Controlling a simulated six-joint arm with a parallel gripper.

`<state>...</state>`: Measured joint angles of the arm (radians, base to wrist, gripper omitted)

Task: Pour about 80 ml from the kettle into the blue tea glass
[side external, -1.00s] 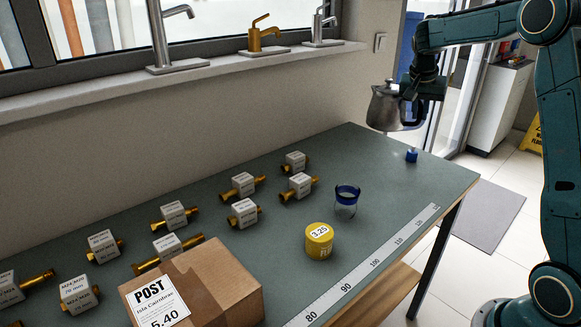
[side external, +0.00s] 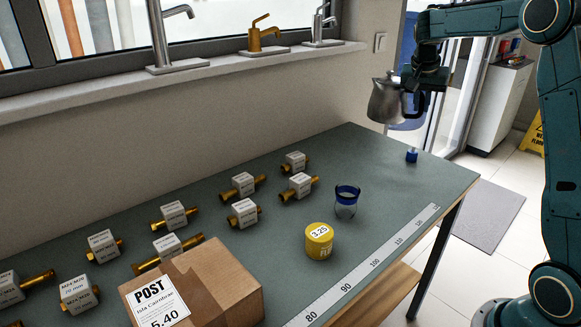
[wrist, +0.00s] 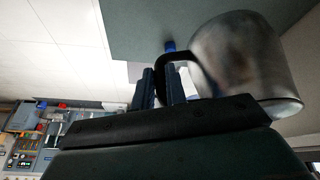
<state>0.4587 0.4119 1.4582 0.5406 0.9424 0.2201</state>
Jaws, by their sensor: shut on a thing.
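A steel kettle (side external: 385,101) hangs in the air above the far right end of the bench, its spout toward the left. My gripper (side external: 415,98) is shut on its dark handle. In the wrist view my gripper (wrist: 163,88) has the handle (wrist: 176,58) between its fingers, with the kettle body (wrist: 245,65) to the right. The blue tea glass (side external: 346,201), clear with a blue rim, stands upright on the bench, below and left of the kettle and apart from it. The kettle's contents are hidden.
A yellow tin (side external: 319,241) stands close to the glass at its front left. A small blue object (side external: 411,155) sits near the bench's right end. Tagged brass fittings (side external: 243,184) and a cardboard parcel (side external: 192,289) fill the left. A ruler strip (side external: 361,270) runs along the front edge.

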